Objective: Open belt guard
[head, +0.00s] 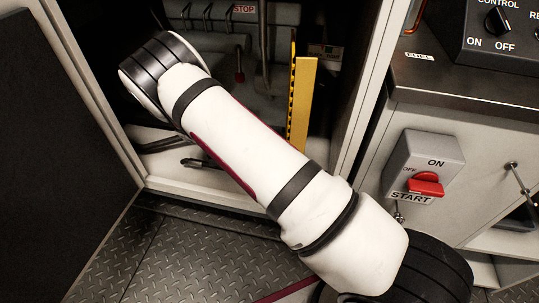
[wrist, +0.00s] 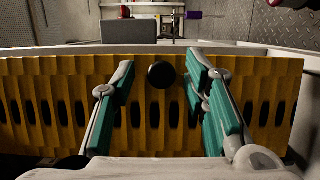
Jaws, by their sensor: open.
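The belt guard (wrist: 60,75) is a yellow slotted panel that spans the wrist view. In the head view, the yellow guard (head: 303,100) stands nearly edge-on inside the open cabinet, partly hidden by my arm. A round black knob (wrist: 161,75) sits on the guard's upper middle. My gripper (wrist: 160,66) is open, with one teal-padded finger on each side of the knob. A gap shows between the knob and each pad. I cannot tell how far the fingertips stand from the panel. My arm hides much of the cabinet interior in the head view.
The cabinet's right frame post (head: 360,110) stands close to the guard. A dark door panel (head: 55,160) stands at the left. A switch box with a red handle (head: 425,184) and a control box (head: 505,35) are at the right. The tread-plate floor (head: 190,255) is clear in front.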

